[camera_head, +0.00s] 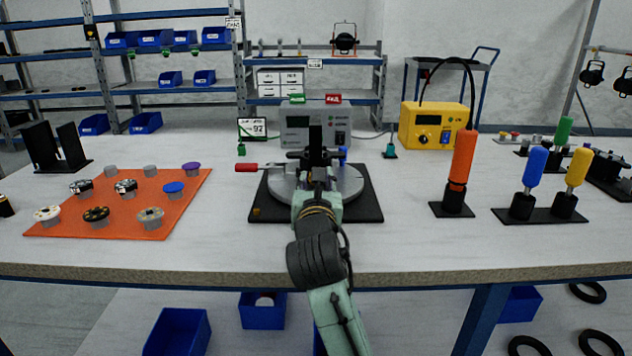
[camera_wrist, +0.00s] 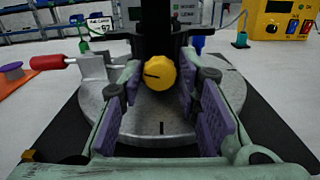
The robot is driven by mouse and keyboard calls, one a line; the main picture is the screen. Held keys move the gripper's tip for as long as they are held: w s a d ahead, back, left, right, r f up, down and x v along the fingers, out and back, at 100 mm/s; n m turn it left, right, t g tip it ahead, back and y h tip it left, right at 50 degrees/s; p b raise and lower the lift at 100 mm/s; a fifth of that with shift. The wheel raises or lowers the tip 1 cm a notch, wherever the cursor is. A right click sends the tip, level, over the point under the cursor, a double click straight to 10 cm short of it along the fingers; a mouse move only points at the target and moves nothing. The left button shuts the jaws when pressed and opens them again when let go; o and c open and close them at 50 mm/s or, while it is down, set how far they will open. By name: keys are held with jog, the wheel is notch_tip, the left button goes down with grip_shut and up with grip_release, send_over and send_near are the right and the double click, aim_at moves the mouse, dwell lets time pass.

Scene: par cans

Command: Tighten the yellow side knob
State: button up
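The yellow side knob (camera_wrist: 160,72) has a dark line on its face and shows in the middle of the wrist view. It sits low on a black upright part (camera_wrist: 157,22) above a round grey turntable (camera_wrist: 150,125). My gripper (camera_wrist: 160,88) is open, with one purple-padded finger on each side of the knob. Gaps show between the pads and the knob, and I see no contact. I cannot tell how far the fingertips reach along it. In the head view my gripper (camera_head: 318,168) is over the turntable (camera_head: 348,187), and my arm hides the knob.
A red-handled clamp (camera_wrist: 48,62) lies left of my gripper. A blue part (camera_wrist: 198,42) stands behind on the right. An orange mat (camera_head: 190,205) with several knobs is at left. Screwdrivers with orange (camera_head: 463,158), blue (camera_head: 535,167) and yellow (camera_head: 578,168) handles stand at right.

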jog(key=shift+o, duration=1.4)
jog(key=s, duration=0.7)
jog(key=shift+s, duration=0.25)
